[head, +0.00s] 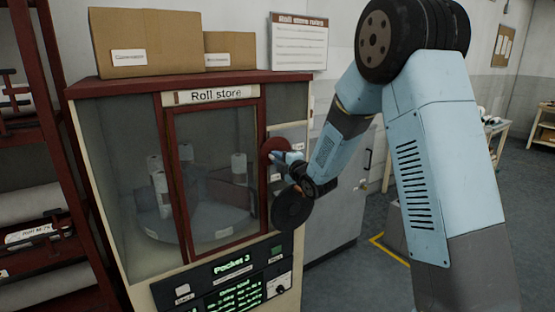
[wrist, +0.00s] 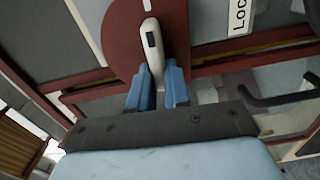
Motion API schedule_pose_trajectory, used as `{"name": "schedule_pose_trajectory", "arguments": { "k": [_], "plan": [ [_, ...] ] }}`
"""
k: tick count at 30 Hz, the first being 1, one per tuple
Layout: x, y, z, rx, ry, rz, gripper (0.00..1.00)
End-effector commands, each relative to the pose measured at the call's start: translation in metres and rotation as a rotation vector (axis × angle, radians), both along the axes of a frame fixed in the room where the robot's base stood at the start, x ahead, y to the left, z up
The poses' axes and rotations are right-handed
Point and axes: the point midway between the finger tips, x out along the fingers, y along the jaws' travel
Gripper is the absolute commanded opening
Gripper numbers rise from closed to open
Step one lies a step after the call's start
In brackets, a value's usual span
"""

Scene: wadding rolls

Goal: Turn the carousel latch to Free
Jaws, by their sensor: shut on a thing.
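The carousel latch is a red disc (wrist: 120,45) with a pale lever handle (wrist: 151,42) on the front of the Roll store cabinet (head: 180,87). In the head view the red disc (head: 268,150) shows to the right of the glass door, partly behind my gripper (head: 287,158). In the wrist view my gripper (wrist: 160,85) has its two blue fingers on either side of the lever's lower end, shut on it. The lever points nearly straight up in that view. A label beginning "LOC" (wrist: 238,14) is to the right of the disc, cut off by the frame edge.
Behind the glass, several white rolls (head: 160,190) stand on a round carousel (head: 190,222). A display (head: 232,263) below reads "Pocket 3". Boxes (head: 145,42) sit on top of the cabinet. A red rack (head: 30,150) stands at left; a grey cabinet (head: 335,215) is behind my arm.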

Motion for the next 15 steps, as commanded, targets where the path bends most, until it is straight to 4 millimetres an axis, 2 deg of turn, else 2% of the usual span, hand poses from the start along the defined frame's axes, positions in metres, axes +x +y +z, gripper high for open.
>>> {"name": "schedule_pose_trajectory", "arguments": {
  "k": [1, 15],
  "plan": [
    [-0.0019, 0.0051, -0.0033, -0.016, -0.004, 0.008, 0.0],
    [-0.0015, 0.0052, -0.0042, -0.067, -0.039, 0.008, 0.0]
  ]
}}
